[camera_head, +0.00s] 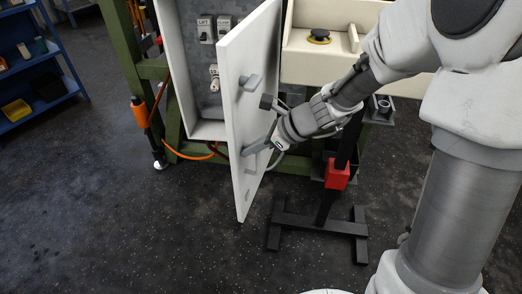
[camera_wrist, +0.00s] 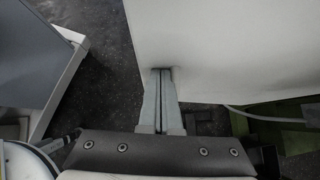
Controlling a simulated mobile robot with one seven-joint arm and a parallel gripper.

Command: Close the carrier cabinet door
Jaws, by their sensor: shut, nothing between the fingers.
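The carrier cabinet (camera_head: 184,60) is a light box on a green frame, with labelled switches inside. The cabinet interior is partly hidden behind the door.
A cream panel with a yellow and black button (camera_head: 319,36) is right of the door. A black stand with a red block (camera_head: 338,174) is below it. A blue shelf (camera_head: 45,75) is at far left. The dark floor (camera_head: 130,225) before the cabinet is clear.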

